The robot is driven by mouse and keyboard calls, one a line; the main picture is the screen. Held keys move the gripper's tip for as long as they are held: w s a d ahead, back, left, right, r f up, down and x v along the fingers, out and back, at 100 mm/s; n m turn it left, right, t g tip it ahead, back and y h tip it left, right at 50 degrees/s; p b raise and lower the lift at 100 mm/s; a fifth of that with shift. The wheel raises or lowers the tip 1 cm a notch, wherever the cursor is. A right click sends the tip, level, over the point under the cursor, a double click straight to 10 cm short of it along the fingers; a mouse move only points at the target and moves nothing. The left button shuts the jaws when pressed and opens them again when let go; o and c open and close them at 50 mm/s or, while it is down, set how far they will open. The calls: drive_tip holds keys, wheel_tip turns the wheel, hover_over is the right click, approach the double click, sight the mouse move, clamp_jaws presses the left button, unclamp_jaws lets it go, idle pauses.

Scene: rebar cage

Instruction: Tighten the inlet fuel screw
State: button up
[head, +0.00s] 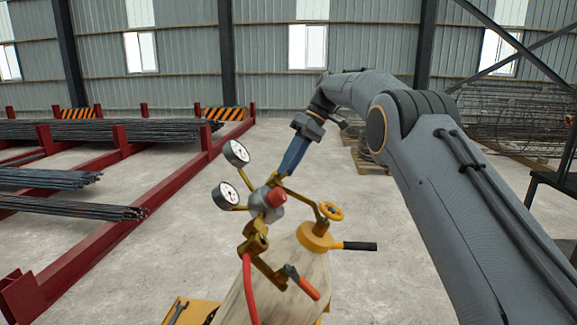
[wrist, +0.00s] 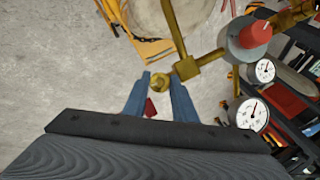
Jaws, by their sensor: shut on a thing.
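The brass inlet fuel screw (wrist: 160,82) sits between the two blue fingertips of my gripper (wrist: 161,84) in the wrist view. My gripper is shut on it. In the head view my gripper (head: 285,172) points down at the back of the regulator (head: 262,203), and the fingers hide the screw. The regulator has a grey body, a red knob (head: 276,195) and two white gauges (head: 236,153) on brass stems. It is mounted at the top of a pale cylinder (head: 288,275). The regulator (wrist: 238,52) also shows in the wrist view with a brass pipe leading to the screw.
Red racks with rebar (head: 70,212) stand left. Open concrete floor lies behind.

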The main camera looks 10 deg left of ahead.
drive_tip(key=m+g+b, duration=0.1)
drive_tip(key=m, duration=0.1)
drive_tip(key=shift+w+m+y, duration=0.15)
drive_tip(key=shift+m+y, duration=0.15)
drive_tip(key=shift+y, duration=0.1)
drive_tip(key=shift+m+g, duration=0.3)
drive_tip(key=shift+m, duration=0.3)
drive_tip(key=o, duration=0.8)
drive_tip(key=shift+c, duration=0.2)
